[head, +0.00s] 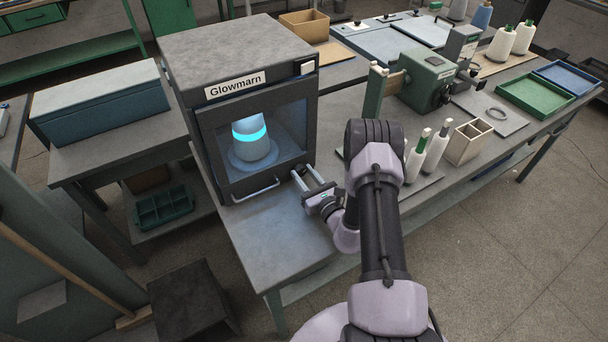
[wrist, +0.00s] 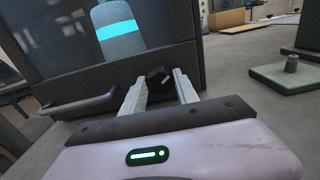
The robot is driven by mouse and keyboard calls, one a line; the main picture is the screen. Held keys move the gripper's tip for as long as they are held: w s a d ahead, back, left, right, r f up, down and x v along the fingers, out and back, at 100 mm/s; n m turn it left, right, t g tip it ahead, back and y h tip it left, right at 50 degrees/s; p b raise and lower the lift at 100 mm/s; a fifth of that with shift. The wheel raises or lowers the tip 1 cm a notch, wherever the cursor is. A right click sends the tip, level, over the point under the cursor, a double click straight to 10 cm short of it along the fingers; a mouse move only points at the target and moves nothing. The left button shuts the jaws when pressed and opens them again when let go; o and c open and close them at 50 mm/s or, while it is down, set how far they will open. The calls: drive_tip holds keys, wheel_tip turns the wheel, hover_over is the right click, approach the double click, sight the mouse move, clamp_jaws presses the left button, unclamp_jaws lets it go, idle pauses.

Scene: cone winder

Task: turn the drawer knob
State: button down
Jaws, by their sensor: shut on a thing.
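The dark, faceted drawer knob (wrist: 157,76) sticks out of the lower right front of the dark cabinet labelled Glowmarn (head: 208,144). In the wrist view it sits between the tips of my pale fingers, with a light mark on its face. My gripper (head: 301,171) is at that corner, its two fingers reaching to the cabinet front; it also shows in the wrist view (wrist: 159,79). It is shut on the knob. In the head view the knob is too small and covered to make out well.
A bar handle (head: 256,190) runs along the cabinet front left of the knob. Behind the window stands a white cone with a glowing blue band (head: 249,140). White cones (head: 436,153) and a wooden box (head: 467,142) stand right of my arm. The bench before the cabinet is clear.

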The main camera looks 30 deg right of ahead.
drive_tip(key=m, duration=0.6)
drive_tip(key=shift+d+m, duration=0.1)
drive_tip(key=shift+m, duration=0.2)
idle(0.4)
drive_tip(key=c, duration=0.9)
unclamp_jaws()
drive_tip(key=s+p, duration=0.1)
drive_tip(key=s, duration=0.4)
drive_tip(key=s+p, duration=0.1)
drive_tip(key=s, duration=0.5)
drive_tip(key=s+p, duration=0.1)
drive_tip(key=s, duration=0.5)
drive_tip(key=shift+s+d, duration=0.2)
drive_tip(key=shift+d, duration=0.1)
